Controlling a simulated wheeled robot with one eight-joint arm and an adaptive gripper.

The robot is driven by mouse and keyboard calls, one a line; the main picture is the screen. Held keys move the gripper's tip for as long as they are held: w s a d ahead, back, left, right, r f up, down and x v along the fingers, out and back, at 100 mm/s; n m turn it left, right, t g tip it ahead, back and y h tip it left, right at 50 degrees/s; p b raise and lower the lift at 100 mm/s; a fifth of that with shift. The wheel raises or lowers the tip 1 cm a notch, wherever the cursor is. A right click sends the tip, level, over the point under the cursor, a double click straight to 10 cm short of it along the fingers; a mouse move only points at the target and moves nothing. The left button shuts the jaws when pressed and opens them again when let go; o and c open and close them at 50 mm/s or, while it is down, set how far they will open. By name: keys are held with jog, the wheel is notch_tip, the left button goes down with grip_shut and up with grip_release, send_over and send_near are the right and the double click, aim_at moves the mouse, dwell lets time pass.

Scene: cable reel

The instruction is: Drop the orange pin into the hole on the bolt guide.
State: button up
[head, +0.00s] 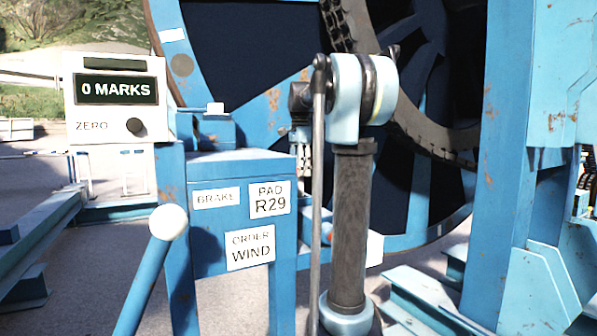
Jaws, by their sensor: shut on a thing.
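My gripper (302,178) hangs pointing down in the middle of the head view, right of the blue cabinet and partly hidden by my arm. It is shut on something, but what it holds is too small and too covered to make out. A small orange-red piece (327,232) shows lower down, just right of my arm's thin rod, next to pale blue and white parts. I cannot tell if it is the orange pin. The bolt guide and its hole cannot be made out; my arm covers much of that area.
A blue cabinet (228,170) with signs "BRAKE", "PAD R29" and "ORDER WIND" stands left of my gripper. A counter box (115,100) reads "0 MARKS". A white-knobbed lever (168,222) rises in front. The big blue reel (285,95) fills the back; a blue post (500,150) stands right.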

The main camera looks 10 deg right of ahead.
jog(key=shift+f, duration=0.15)
jog(key=shift+f, duration=0.35)
jog(key=shift+f, duration=0.35)
jog(key=shift+f, duration=0.35)
jog(key=shift+f, duration=0.35)
jog(key=shift+f, duration=0.35)
jog(key=shift+f, duration=0.3)
jog(key=shift+f, duration=0.35)
jog(key=shift+f, duration=0.35)
